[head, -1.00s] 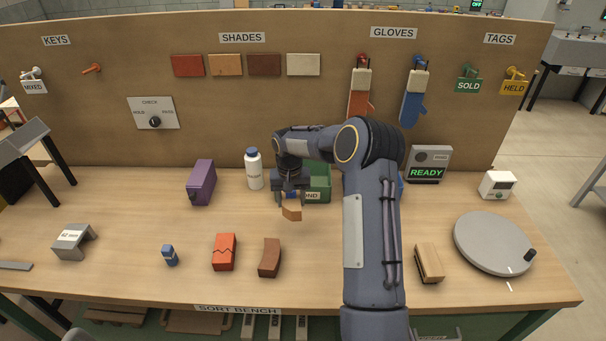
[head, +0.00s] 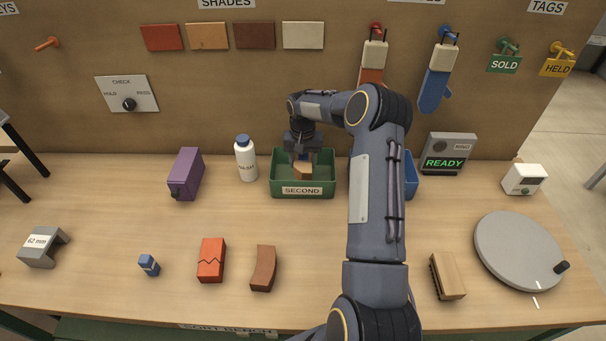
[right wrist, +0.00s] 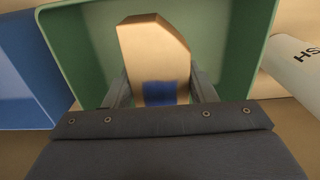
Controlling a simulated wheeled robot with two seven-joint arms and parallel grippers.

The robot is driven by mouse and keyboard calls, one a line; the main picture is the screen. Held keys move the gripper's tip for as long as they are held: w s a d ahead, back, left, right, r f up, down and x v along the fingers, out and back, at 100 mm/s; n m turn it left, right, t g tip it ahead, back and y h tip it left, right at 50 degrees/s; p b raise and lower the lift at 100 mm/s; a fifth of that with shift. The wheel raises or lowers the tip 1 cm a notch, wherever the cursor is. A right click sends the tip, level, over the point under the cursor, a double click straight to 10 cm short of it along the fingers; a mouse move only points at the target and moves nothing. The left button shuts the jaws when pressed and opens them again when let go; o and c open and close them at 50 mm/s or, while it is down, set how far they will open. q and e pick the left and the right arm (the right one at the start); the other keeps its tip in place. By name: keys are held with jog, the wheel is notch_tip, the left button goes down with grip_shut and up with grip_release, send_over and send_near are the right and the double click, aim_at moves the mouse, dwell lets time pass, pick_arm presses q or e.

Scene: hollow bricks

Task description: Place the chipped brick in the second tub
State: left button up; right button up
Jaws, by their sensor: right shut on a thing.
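The chipped brick (head: 303,171) is tan with one cut-off corner. It also shows in the right wrist view (right wrist: 152,52), with a blue patch near its held end. My right gripper (head: 303,155) is shut on it. The brick is over or inside the green tub labelled SECOND (head: 274,186); I cannot tell whether it touches the floor. In the right wrist view the green tub (right wrist: 85,55) surrounds the brick on the sides in view. My left gripper is not in view.
A blue tub (head: 411,180) stands right of the green one, partly behind my right arm. A cracked red brick (head: 211,260), curved brown brick (head: 263,268) and turntable (head: 518,255) are nearer the front.

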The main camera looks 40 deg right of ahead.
notch_tip(320, 180, down, 4)
jog(key=shift+f+b, duration=0.1)
jog(key=shift+b, duration=0.85)
jog(key=shift+f, duration=0.2)
jog(key=shift+r, duration=0.1)
jog(key=shift+f, duration=0.2)
jog(key=o, duration=1.3)
